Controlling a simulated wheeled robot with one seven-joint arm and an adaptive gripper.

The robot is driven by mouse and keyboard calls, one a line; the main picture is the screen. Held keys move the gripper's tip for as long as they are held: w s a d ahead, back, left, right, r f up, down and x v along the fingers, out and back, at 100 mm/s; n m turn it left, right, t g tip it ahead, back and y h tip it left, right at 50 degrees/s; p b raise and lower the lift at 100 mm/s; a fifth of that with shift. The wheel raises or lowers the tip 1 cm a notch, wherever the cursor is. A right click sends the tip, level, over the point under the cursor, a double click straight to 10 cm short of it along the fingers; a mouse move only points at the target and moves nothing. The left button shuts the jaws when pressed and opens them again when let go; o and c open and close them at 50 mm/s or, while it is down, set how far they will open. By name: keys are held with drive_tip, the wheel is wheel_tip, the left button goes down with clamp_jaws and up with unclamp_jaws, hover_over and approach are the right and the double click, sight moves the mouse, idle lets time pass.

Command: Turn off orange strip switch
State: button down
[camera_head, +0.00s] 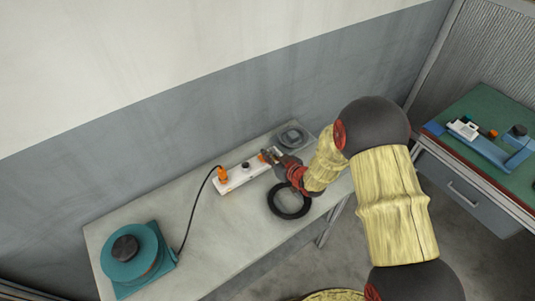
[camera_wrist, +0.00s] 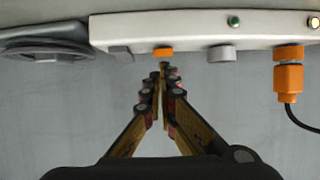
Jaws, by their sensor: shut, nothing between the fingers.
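The white power strip (camera_head: 238,178) lies on the grey table by the wall. It runs across the top of the wrist view (camera_wrist: 190,25). Its small orange switch (camera_wrist: 163,52) sits on the near edge in the wrist view, left of a grey knob (camera_wrist: 222,53). In the head view the orange switch (camera_head: 262,157) shows at the strip's right part, beside my fingertips. My gripper (camera_head: 267,156) is shut and empty. In the wrist view the fingertips (camera_wrist: 164,70) meet just below the orange switch; I cannot tell whether they touch it.
An orange plug (camera_wrist: 289,78) with a black cable is in the strip. The cable runs to a teal reel (camera_head: 130,252) at the table's left. A black ring (camera_head: 271,203) lies in front of the strip, a grey reel (camera_head: 291,137) beyond it. A green-topped desk (camera_head: 490,110) stands right.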

drive_tip(key=shift+s+d+f+b, duration=0.15)
drive_tip(key=shift+f+b, duration=0.1)
drive_tip(key=shift+f, duration=0.15)
drive_tip(key=shift+s+d+f+b, duration=0.1)
drive_tip(key=shift+s+f+b, duration=0.1)
drive_tip(key=shift+f, duration=0.15)
drive_tip(key=shift+a+r, duration=0.1)
drive_tip(key=shift+r, duration=0.2)
drive_tip(key=shift+w+r+p, duration=0.1)
drive_tip(key=shift+r+p, duration=0.55)
drive_tip(key=shift+r, duration=0.1)
